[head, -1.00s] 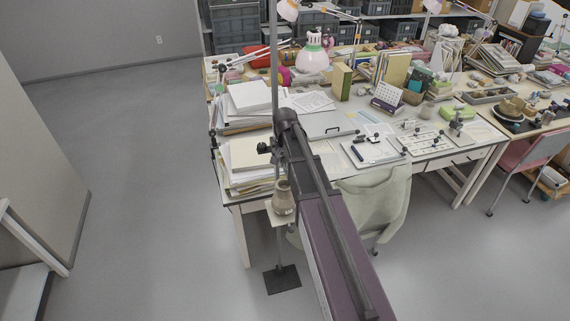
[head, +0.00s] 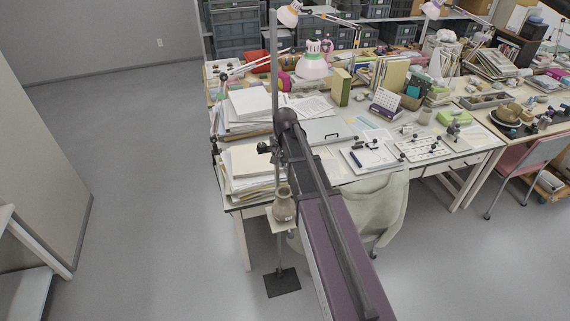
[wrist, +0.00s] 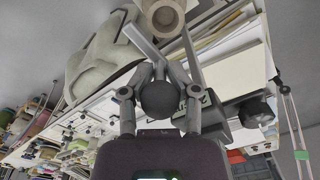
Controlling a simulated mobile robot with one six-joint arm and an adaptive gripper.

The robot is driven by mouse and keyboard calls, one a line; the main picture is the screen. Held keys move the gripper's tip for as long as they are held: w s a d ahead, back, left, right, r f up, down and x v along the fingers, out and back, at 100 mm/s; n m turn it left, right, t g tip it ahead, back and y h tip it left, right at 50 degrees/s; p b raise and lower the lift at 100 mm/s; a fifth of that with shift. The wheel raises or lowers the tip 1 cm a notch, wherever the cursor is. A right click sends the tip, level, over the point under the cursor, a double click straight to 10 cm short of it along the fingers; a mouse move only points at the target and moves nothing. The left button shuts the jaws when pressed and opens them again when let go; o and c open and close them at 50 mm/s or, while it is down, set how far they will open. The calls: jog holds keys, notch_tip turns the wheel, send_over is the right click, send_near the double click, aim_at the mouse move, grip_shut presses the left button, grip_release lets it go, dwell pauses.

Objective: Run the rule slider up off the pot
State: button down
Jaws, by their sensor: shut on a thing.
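The pot (head: 284,205), a small grey-brown vessel, stands upright on a small white platform in the head view. Its pale round mouth (wrist: 162,14) shows at the top of the wrist view. A tall upright rod (head: 274,70) rises beside it from a dark base plate (head: 282,283). The dark rule slider (head: 265,148) is on the rod, above the pot with a gap between. In the wrist view, my gripper (wrist: 160,90) is shut on the slider's round black knob (wrist: 160,100). The slider's dark body is partly hidden behind the fingers. My arm hides part of the stand.
The desk (head: 235,206) behind the stand carries paper stacks (head: 252,158), a pink-and-white lamp (head: 313,66) and white trays (head: 370,154). A chair with a pale garment (head: 375,205) is close right of my arm. The floor at left is clear.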

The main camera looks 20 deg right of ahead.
jog(key=c, duration=0.7)
grip_release()
jog(key=shift+f+b, duration=0.25)
jog(key=shift+b, duration=0.05)
jog(key=shift+f+b, duration=2.15)
notch_tip(320, 180, up, 14)
jog(key=p, duration=1.4)
jog(key=shift+r, duration=0.2)
jog(key=s+a+f+n+b, duration=0.2)
jog(key=s+f+n+b, duration=0.1)
jog(key=s+f+b, duration=0.6)
jog(key=s+a+f+n+b, duration=0.3)
jog(key=s+f+b, duration=0.6)
jog(key=s+f, duration=0.1)
jog(key=shift+s+n, duration=0.15)
jog(key=shift+n, duration=0.15)
jog(key=shift+a, duration=0.1)
